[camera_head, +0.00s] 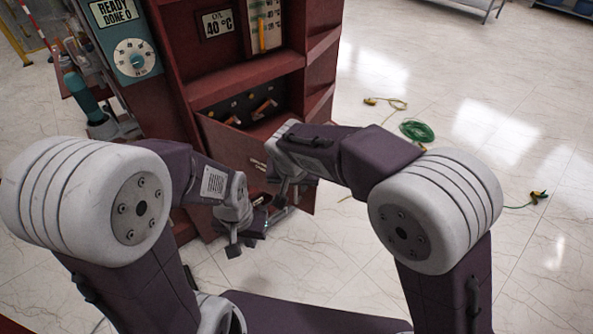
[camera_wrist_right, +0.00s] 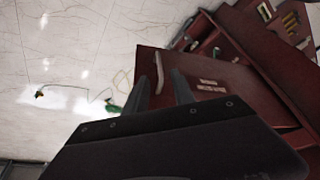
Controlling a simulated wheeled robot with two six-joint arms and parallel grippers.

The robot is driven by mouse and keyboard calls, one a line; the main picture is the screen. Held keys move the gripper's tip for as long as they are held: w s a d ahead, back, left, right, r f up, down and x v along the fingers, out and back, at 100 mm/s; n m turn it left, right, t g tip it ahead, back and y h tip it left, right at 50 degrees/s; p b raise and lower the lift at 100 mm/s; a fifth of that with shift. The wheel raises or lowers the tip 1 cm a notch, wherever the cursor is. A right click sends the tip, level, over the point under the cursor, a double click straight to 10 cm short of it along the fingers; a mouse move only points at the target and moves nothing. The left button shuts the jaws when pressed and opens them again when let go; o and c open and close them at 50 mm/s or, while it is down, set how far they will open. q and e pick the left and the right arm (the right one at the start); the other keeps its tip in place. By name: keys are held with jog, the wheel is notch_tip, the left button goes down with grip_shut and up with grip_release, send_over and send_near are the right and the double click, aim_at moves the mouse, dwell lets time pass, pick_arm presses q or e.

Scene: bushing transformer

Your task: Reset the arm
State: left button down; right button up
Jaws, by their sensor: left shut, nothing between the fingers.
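My left gripper (camera_head: 246,236) hangs in front of the dark red cabinet (camera_head: 240,88), left of the right gripper. Its fingers are shut and hold nothing. My right gripper (camera_head: 290,190) is beside the cabinet's open lower door (camera_head: 235,144); my right arm hides part of that door. In the right wrist view, its two dark fingers (camera_wrist_right: 161,93) stand apart, with the door's edge showing between and beyond them. I cannot tell whether they touch the door.
The open compartment holds orange-handled switches (camera_head: 263,108). A dial panel (camera_head: 131,53) is at the upper left, and a temperature display (camera_head: 217,23) is above the compartment.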

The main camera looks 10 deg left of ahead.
jog(key=s+d+r+g+p, duration=0.2)
jog(key=d+p, duration=0.3)
jog(key=d, duration=0.9)
jog(key=s+d+m+g+p, duration=0.1)
jog(key=s+d+p, duration=0.3)
jog(key=s+d, duration=0.7)
jog(key=shift+s+d+f, duration=0.15)
jog(key=shift+d, duration=0.8)
dwell(0.5)
